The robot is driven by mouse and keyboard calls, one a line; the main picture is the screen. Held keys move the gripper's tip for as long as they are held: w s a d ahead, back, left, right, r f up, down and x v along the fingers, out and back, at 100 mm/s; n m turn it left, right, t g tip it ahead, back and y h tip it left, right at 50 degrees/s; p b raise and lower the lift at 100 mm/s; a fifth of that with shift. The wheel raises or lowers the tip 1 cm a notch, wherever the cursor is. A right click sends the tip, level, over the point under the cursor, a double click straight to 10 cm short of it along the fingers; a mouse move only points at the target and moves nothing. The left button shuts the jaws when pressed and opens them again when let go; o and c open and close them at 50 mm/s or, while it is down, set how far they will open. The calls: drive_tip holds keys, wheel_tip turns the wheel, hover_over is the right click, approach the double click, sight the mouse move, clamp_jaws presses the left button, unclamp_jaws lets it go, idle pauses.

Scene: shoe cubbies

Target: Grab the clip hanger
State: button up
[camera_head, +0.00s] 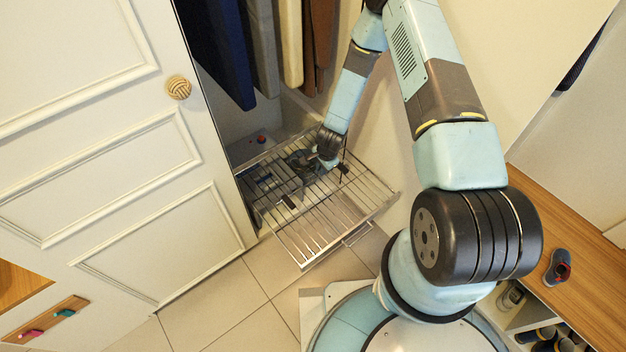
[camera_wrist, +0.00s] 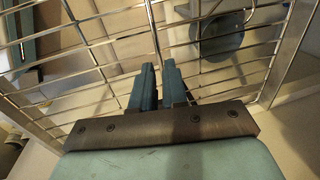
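My gripper (camera_head: 325,160) is low over a pulled-out wire rack (camera_head: 325,227) at the foot of the open closet. In the wrist view its two blue fingers (camera_wrist: 159,88) stand close together with only a narrow gap. A thin metal rod (camera_wrist: 153,28) runs down toward that gap; I cannot tell whether it belongs to the clip hanger or the rack, or whether it is held. Small dark pieces (camera_head: 288,202) lie on the rack left of my gripper and may be clips. I cannot make out the clip hanger clearly.
Garments (camera_head: 290,45) hang above the rack. A white panelled door (camera_head: 130,240) stands open at the left. A wooden-topped shoe bench (camera_head: 590,285) with a shoe (camera_head: 557,267) is at the right. The tiled floor (camera_head: 225,300) in front is clear.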

sight(320, 178)
drive_tip(key=shift+w+a+f, duration=0.1)
drive_tip(key=shift+w+f, duration=0.05)
drive_tip(key=shift+f, duration=0.8)
drive_tip(key=shift+w+a+f, duration=0.1)
drive_tip(key=shift+w+f, duration=0.05)
drive_tip(key=shift+f, duration=0.75)
drive_tip(key=shift+c, duration=0.4)
clamp_jaws()
